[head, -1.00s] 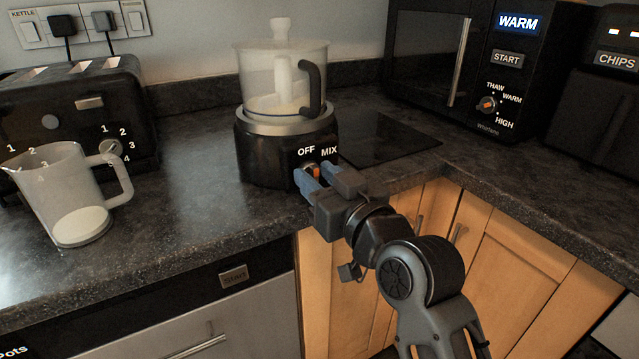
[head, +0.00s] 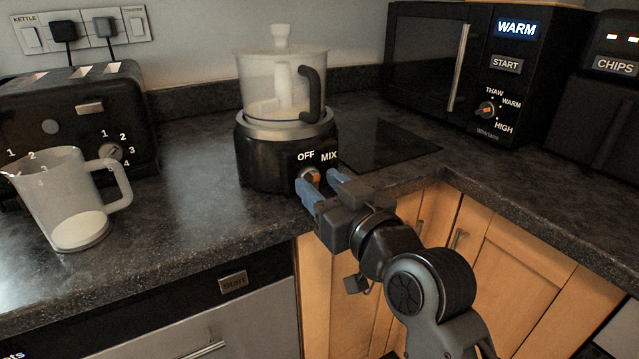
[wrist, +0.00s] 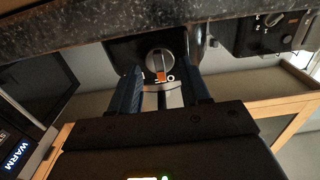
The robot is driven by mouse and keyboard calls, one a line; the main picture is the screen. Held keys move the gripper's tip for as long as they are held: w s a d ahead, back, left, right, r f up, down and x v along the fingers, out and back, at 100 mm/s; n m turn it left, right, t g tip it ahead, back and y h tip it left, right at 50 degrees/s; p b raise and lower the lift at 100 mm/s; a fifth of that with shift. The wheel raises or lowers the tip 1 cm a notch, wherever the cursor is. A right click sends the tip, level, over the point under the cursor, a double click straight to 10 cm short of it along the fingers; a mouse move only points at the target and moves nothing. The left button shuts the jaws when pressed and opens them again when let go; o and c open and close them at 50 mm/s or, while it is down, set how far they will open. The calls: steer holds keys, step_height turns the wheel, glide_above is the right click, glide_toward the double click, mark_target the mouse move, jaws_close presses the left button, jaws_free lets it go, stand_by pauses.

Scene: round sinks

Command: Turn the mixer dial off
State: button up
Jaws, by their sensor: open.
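The mixer (head: 270,150) is a black base with a clear bowl, a lid and a dark handle. It stands on the counter with OFF and MIX printed on its front. Its round grey dial (head: 308,174), with an orange mark, sits below the labels. My gripper (head: 318,185) is open, its blue fingers in front of the dial and apart from each other. In the wrist view the dial (wrist: 159,62) shows beyond and between the fingers, its orange mark beside partly hidden lettering. I cannot tell exactly which label the mark points to. No contact with the dial is visible.
A measuring jug (head: 70,200) and a black toaster (head: 75,120) stand at the left. A black microwave (head: 425,70) reading WARM and a CHIPS appliance (head: 605,110) stand at the right. The counter is clear between jug and mixer. Wooden cupboards (head: 520,260) lie below the counter edge.

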steer(key=v, duration=0.6)
steer(key=shift+s+d, duration=0.25)
steer(key=shift+f, duration=0.1)
steer(key=s+d+f+m+h+p, duration=0.2)
steer(key=s+d+f+m+h, duration=0.1)
steer(key=s+d+f, duration=0.5)
steer(key=s+d+f+m+h+p, duration=0.2)
steer(key=s+d+f+m+h, duration=0.15)
steer(key=s+d, duration=0.45)
steer(key=s+d+r+h+p, duration=0.1)
steer(key=s+d+r, duration=0.1)
steer(key=s, duration=1)
steer(key=s+d+r+h+p, duration=0.2)
steer(key=s+r, duration=0.1)
steer(key=s, duration=0.8)
steer(key=shift+s+d+r, duration=0.3)
steer(key=shift+s+d, duration=0.05)
steer(key=shift+d, duration=0.05)
steer(key=shift+m+h, duration=0.25)
